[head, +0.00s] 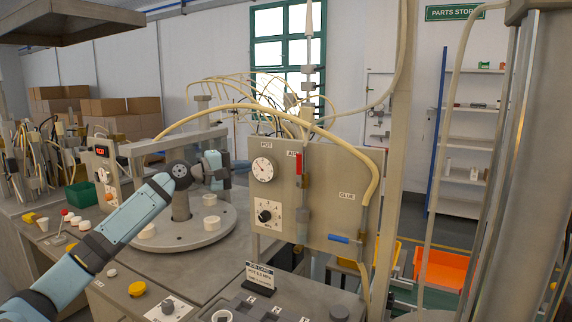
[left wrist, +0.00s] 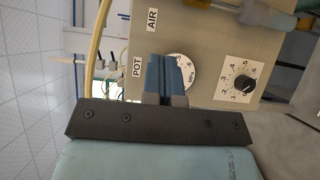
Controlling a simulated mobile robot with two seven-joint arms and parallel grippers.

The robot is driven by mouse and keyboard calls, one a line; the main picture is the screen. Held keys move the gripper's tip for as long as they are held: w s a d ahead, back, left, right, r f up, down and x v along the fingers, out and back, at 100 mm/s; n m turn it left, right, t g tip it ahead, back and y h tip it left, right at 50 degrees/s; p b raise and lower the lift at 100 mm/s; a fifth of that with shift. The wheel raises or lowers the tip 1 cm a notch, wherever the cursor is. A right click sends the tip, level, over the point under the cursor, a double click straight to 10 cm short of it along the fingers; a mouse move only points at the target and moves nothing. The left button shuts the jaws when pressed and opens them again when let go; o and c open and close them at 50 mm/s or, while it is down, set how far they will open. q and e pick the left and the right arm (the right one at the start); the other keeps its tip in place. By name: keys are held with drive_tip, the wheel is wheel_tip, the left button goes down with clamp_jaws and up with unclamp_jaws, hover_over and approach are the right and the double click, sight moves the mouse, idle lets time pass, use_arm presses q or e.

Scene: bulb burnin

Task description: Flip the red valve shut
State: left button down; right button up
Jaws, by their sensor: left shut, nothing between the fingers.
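The red valve handle (head: 298,163) points upright on the pipe at the middle of the beige panel (head: 331,174), by the AIR label. My left gripper (head: 238,168) is to the left of the panel in the head view, apart from the red handle. Its blue fingers (left wrist: 164,76) are shut with nothing between them and cover part of the gauge (left wrist: 187,73) in the left wrist view. I cannot make out the red handle in the left wrist view. My right gripper is not in view.
A blue handle (head: 339,239) lies horizontal under the GLUE label. A dial gauge (head: 264,169) and a black knob (head: 265,216) sit left of the red handle. A round grey turntable (head: 180,236) stands under my left arm. A thick yellowish hose (head: 372,183) arches over the panel.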

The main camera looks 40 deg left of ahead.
sight(299, 164)
use_arm(q)
drive_tip(key=w+d+p, duration=0.3)
drive_tip(key=w+d, duration=0.3)
drive_tip(key=w, duration=0.3)
drive_tip(key=shift+w+d, duration=0.2)
drive_tip(key=shift+w, duration=0.2)
